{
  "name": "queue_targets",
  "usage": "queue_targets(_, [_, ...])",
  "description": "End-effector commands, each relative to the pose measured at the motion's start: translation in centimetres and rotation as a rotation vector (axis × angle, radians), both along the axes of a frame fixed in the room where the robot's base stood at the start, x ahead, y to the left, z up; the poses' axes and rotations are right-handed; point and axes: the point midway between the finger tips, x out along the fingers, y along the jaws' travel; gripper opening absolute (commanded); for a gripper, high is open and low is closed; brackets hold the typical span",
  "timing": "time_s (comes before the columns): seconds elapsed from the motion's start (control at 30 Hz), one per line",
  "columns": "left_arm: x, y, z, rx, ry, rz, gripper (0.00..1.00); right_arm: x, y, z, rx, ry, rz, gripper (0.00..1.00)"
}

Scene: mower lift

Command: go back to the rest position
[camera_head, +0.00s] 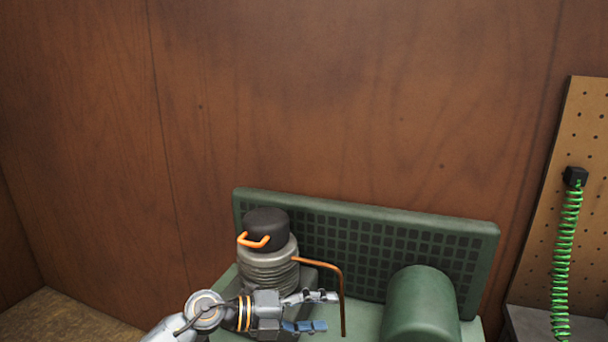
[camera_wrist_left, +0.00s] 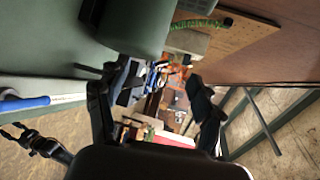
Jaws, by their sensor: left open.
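My left gripper (camera_head: 328,312) is open and empty in the head view, low in the middle, with its fingers pointing right. It is in front of the grey finned cylinder (camera_head: 270,270) of a green machine. That cylinder carries a black cap (camera_head: 266,228) with an orange handle (camera_head: 254,241). A bent copper-coloured pipe (camera_head: 341,290) runs just behind the fingertips in the picture; I cannot tell the gap. In the left wrist view, the two dark fingers of my left gripper (camera_wrist_left: 152,100) stand wide apart with nothing between them.
The machine's green grille panel (camera_head: 400,250) and rounded green tank (camera_head: 420,305) stand to the right. A brown wooden wall (camera_head: 300,100) closes the back. A pegboard (camera_head: 590,130) with a green coiled cord (camera_head: 566,240) is at far right. A blue-handled object (camera_wrist_left: 30,102) shows at left.

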Motion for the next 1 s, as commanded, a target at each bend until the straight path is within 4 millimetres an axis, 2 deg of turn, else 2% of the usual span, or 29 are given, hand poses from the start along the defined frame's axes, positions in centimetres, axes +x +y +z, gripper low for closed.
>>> queue_targets(0.07, [-0.8, -1.2, 2.1, -0.201, 0.026, 0.082, 0.67, 0.0, 0.0, 0.0, 0.0, 0.0, 0.0, 0.4])
queue_targets(0.17, [-0.8, -0.8, 4.6, -0.426, 0.076, 0.221, 0.67, 0.0, 0.0, 0.0, 0.0, 0.0, 0.0, 0.4])
queue_targets(0.27, [-0.3, 1.4, 6.0, -0.622, 0.154, 0.393, 0.67, 0.0, 0.0, 0.0, 0.0, 0.0, 0.0, 0.4])
queue_targets(0.37, [0.1, 4.8, 5.7, -0.782, 0.258, 0.589, 0.67, 0.0, 0.0, 0.0, 0.0, 0.0, 0.0, 0.4])
queue_targets(0.47, [0.1, 8.8, 3.8, -0.9, 0.386, 0.803, 0.67, 0.0, 0.0, 0.0, 0.0, 0.0, 0.0, 0.4])
queue_targets(0.57, [-0.8, 12.9, 0.3, -0.975, 0.536, 1.027, 0.67, 0.0, 0.0, 0.0, 0.0, 0.0, 0.0, 0.4])
queue_targets(0.67, [-3.1, 16.6, -4.0, -1.004, 0.704, 1.249, 0.67, 0.0, 0.0, 0.0, 0.0, 0.0, 0.0, 0.4])
queue_targets(0.8, [-8.1, 20.5, -10.4, -0.967, 0.947, 1.529, 0.67, 0.0, 0.0, 0.0, 0.0, 0.0, 0.0, 0.4])
queue_targets(0.9, [-12.8, 22.1, -14.3, -0.898, 1.121, 1.696, 0.67, 0.0, 0.0, 0.0, 0.0, 0.0, 0.0, 0.4])
queue_targets(1.0, [-17.4, 23.0, -17.0, -0.814, 1.271, 1.822, 0.67, 0.0, 0.0, 0.0, 0.0, 0.0, 0.001, 0.4])
